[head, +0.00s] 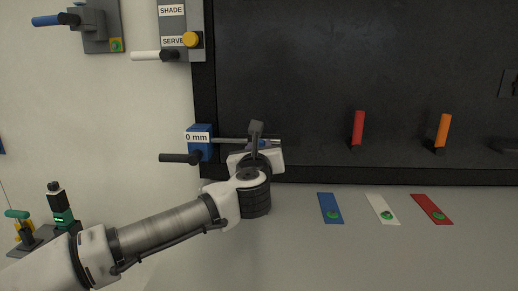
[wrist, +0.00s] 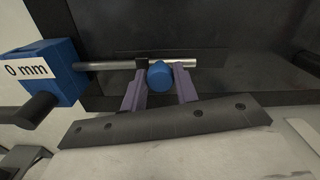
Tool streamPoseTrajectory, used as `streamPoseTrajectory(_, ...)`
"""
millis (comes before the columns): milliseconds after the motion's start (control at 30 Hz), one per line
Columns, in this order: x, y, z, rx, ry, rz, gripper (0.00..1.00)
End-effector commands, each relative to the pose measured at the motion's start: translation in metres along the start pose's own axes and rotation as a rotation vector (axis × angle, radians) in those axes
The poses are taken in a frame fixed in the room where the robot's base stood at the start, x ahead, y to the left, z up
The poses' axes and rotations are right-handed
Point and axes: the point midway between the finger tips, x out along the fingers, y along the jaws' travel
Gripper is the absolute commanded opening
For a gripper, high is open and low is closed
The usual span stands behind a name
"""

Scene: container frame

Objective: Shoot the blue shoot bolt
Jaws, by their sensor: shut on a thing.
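The blue shoot bolt shows as a steel rod (head: 229,139) running level to the right from a blue block (head: 205,151) marked "0 mm". In the wrist view the rod (wrist: 108,65) leaves the blue block (wrist: 45,75) and passes just beyond my fingers. A round blue knob (wrist: 160,76) sits near the rod's right part. My gripper (wrist: 159,80) is shut on this knob, with one purple finger on each side. In the head view my gripper (head: 264,142) is at the rod's right part, and my wrist hides most of the knob.
A black handle (head: 180,158) sticks out left from the blue block. A dark panel (head: 360,60) with a raised frame lies behind the rod. A red handle (head: 358,127) and an orange handle (head: 443,129) stand to the right. Blue, white and red plates lie below on the pale surface.

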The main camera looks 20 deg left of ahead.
Motion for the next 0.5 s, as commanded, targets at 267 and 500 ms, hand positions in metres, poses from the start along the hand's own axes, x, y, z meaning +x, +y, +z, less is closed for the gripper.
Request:
streamPoseTrajectory(267,0.0008,0.0053,0.0013,-0.002,-0.003,0.013,0.0)
streamPoseTrajectory(500,0.0008,0.0052,0.0014,-0.002,-0.003,0.012,0.49)
